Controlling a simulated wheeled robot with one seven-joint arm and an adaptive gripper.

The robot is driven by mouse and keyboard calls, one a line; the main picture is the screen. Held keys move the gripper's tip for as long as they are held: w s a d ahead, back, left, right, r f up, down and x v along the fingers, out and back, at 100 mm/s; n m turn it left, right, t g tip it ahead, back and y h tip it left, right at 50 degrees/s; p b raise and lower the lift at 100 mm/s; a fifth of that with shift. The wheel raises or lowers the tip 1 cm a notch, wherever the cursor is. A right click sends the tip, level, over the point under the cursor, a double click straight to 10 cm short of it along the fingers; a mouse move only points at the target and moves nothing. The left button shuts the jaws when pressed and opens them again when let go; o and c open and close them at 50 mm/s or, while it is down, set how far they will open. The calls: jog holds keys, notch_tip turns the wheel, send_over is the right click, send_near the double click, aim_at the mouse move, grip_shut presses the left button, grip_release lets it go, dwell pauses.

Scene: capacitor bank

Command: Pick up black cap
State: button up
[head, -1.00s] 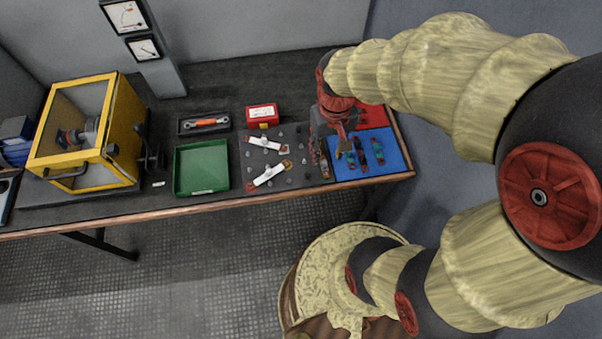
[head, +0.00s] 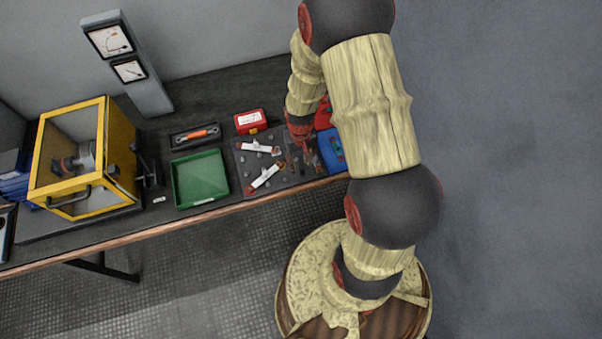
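My gripper (head: 304,147) is small in the head view and points down at the right end of the dark grey board (head: 240,165), beside the blue mat (head: 336,168). Its fingers are too small and blurred to show whether they are open or shut, or whether they hold anything. Small dark and reddish shapes lie just under and beside the fingertips. I cannot single out the black cap among them. My arm hides most of the blue mat, and only its left part with a greenish piece (head: 337,148) shows.
Two white bars with red ends (head: 258,147) (head: 265,177) and several small grey pegs are on the board. A green tray (head: 200,178), a dark tray with an orange-handled tool (head: 197,134), a red box (head: 250,122) and a yellow-framed case (head: 85,155) stand to the left.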

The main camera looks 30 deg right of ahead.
aim_at(302, 170)
jog(key=f, duration=0.3)
jog(key=f+b, duration=0.1)
jog(key=shift+s+d+f, duration=0.15)
jog(key=shift+s+d, duration=0.05)
jog(key=shift+s, duration=0.1)
jog(key=shift+w+f, duration=0.1)
jog(key=shift+f, duration=0.35)
jog(key=c, duration=0.8)
jog(key=shift+r, duration=0.15)
